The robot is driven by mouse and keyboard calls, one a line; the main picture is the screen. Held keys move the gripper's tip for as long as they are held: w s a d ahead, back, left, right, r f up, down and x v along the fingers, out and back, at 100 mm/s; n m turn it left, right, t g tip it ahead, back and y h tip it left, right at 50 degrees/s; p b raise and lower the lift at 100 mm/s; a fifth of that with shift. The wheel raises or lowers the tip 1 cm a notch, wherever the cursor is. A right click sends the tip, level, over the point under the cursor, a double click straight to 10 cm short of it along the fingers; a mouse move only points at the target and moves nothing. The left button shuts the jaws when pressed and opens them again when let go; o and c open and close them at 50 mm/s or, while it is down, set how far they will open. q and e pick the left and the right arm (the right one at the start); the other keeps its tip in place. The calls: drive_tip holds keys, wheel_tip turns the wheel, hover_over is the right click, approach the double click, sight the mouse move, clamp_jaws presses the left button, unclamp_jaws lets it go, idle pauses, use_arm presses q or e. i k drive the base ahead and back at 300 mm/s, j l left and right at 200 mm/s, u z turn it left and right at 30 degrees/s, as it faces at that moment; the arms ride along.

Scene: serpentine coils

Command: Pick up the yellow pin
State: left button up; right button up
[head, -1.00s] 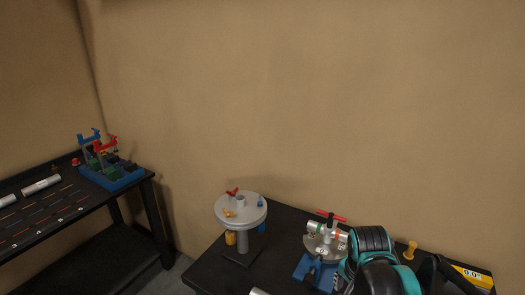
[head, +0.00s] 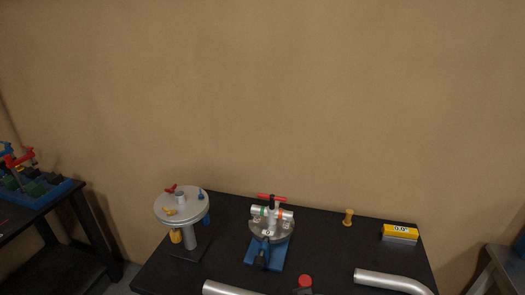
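A yellow-orange pin (head: 348,217) with a wider head stands upright on the black table, between the clamp fixture and the yellow box. A small yellow piece (head: 169,211) lies on top of the round grey stand (head: 183,206), and a yellow cylinder (head: 175,236) hangs below its rim. I cannot tell for sure which is the named pin; the upright one looks most like it. Neither of my grippers shows in the head view.
A fixture with a blue base (head: 253,253) and red handle stands mid-table. A yellow box with a display (head: 400,232) is at the back right. A bent silver tube (head: 390,281), another tube (head: 228,288) and a red button (head: 305,281) lie near the front. A side table (head: 40,225) is left.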

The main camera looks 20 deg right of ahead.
sight(347, 222)
drive_tip(key=z, duration=1.3)
